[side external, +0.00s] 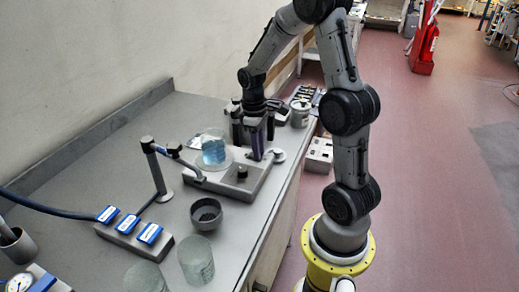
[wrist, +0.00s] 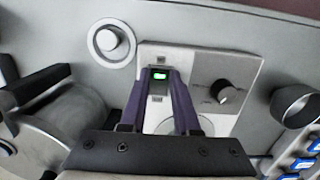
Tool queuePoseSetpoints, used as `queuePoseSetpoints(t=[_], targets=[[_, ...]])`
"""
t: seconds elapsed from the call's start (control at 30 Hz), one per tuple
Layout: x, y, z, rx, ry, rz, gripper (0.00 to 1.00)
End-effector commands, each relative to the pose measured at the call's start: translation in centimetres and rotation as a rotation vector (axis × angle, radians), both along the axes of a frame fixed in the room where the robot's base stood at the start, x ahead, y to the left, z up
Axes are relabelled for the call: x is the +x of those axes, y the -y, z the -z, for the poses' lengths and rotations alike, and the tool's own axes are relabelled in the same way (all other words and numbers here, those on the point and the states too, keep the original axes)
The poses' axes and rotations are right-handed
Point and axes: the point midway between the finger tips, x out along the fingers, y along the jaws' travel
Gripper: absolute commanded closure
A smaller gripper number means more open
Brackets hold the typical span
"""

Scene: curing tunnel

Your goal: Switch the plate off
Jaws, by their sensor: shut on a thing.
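The plate (side external: 215,186) is a pale grey box on the bench with a dark knob (side external: 242,173) on it. A beaker of blue liquid (side external: 213,152) stands on its round top. My gripper (side external: 257,155) points down at the plate's right end. The beaker is hidden behind the gripper there.
A stand with a rod (side external: 156,168) is left of the plate. A dark bowl (side external: 206,215), two glass beakers (side external: 196,262) and a block with blue labels (side external: 133,240) are in front. A round white fitting (side external: 278,155) is close right of my gripper.

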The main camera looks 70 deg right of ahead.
Motion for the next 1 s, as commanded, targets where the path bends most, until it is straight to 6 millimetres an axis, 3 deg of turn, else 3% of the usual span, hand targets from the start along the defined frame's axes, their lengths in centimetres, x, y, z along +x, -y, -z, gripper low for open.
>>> queuePoseSetpoints(t=[0.27,0.6,0.63,0.77,0.8,1.0], targets=[[0.6,-0.08,-0.13,-0.001,-0.159,-0.002,1.0],[0.59,-0.03,-0.2,-0.003,-0.174,0.001,1.0],[0.59,-0.03,-0.21,-0.003,-0.174,0.001,0.68],[0.58,-0.02,-0.2,-0.003,-0.174,0.001,0.45],[0.58,-0.02,-0.2,-0.003,-0.174,0.001,0.4],[0.56,-0.01,-0.18,-0.003,-0.174,0.0,0.4]])
